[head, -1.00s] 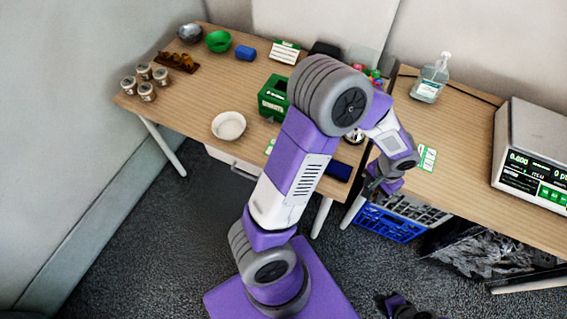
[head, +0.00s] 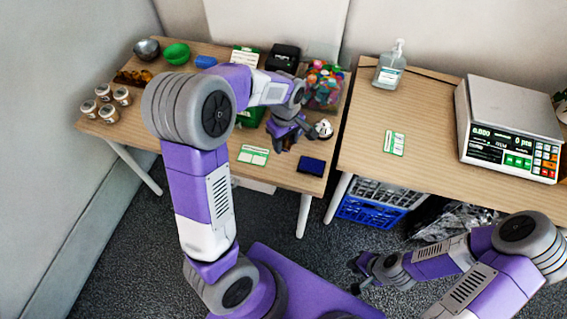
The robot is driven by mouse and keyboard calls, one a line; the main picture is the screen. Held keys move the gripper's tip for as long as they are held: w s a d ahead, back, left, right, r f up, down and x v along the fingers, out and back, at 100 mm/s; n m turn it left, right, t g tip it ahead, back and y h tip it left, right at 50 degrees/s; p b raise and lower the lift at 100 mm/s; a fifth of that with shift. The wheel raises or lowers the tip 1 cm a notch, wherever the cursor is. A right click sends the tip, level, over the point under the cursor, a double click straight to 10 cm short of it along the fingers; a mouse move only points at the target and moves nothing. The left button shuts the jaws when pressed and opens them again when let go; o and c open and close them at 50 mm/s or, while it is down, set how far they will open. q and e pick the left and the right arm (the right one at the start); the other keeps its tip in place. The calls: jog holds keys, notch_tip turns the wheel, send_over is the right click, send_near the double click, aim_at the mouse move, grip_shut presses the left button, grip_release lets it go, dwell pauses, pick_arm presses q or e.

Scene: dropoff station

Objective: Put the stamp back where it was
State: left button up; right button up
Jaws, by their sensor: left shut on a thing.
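My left gripper (head: 288,143) is over the front right part of the left table (head: 222,150), between a green-and-white card (head: 253,155) and a small silver-white round object (head: 323,128). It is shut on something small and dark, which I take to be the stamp. The fingers hide most of it, and I cannot tell whether it touches the table. A dark blue flat pad (head: 311,166) lies just in front, near the table edge. My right gripper (head: 358,275) is low over the floor, in front of the blue crate, with its fingers apart and nothing visible between them.
A bin of colourful items (head: 324,85) and a black device (head: 284,58) stand behind the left gripper. My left arm partly covers a green box (head: 250,117). The right table holds a sanitizer bottle (head: 389,66), a card (head: 395,143) and a scale (head: 508,130).

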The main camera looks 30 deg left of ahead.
pick_arm(q)
jog(key=shift+a+f, duration=0.1)
jog(key=shift+f, duration=0.3)
notch_tip(320, 180, down, 5)
jog(key=shift+r+b, duration=0.2)
jog(key=shift+b, duration=0.8)
grip_shut()
notch_tip(320, 180, down, 4)
jog(key=shift+f+b, duration=0.25)
jog(key=shift+b, duration=0.6)
jog(key=shift+r, duration=0.1)
jog(key=o, duration=0.9)
grip_release()
jog(key=shift+c, duration=0.2)
